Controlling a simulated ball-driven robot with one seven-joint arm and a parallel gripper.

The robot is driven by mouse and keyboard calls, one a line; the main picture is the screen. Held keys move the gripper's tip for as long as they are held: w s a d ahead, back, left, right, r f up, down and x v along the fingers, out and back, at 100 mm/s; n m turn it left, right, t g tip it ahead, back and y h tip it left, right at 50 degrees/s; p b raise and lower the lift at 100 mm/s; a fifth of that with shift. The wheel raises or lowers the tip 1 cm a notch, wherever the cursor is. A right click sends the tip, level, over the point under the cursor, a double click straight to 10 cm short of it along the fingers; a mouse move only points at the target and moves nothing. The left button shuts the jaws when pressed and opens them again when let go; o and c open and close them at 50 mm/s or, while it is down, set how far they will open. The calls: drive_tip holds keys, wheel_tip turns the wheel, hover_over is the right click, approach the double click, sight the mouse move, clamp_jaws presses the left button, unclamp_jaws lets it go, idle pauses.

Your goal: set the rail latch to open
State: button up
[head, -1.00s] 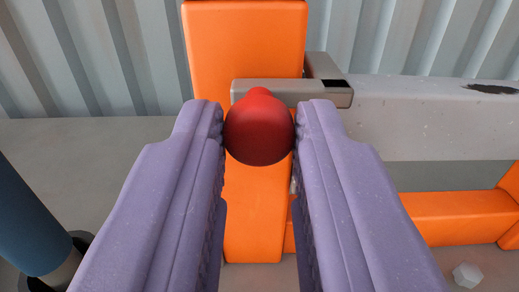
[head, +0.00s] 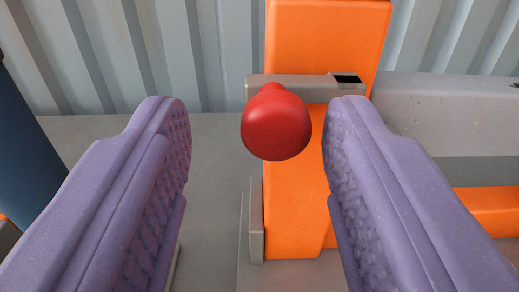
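The rail latch shows as a grey metal bar (head: 318,88) lying level across an orange post (head: 330,35), with a round red knob (head: 276,122) at its left end, facing me. A black patch marks the bar's right end. My gripper (head: 258,112) has purple padded fingers, open wide. The knob lies between the fingertips in the picture, closer to the right finger, with a clear gap on the left. The right finger hides part of the post.
A grey rail (head: 450,112) runs right from the post, above a lower orange beam (head: 492,208). A dark blue cylinder (head: 25,150) stands at the left. A corrugated wall (head: 180,50) closes the back. Grey floor (head: 215,185) is bare left of the post.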

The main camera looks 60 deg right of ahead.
drive_tip(key=p+v, duration=0.1)
drive_tip(key=v, duration=0.6)
drive_tip(key=shift+s+a+p, duration=0.2)
drive_tip(key=shift+a+p, duration=0.1)
drive_tip(key=shift+a, duration=0.05)
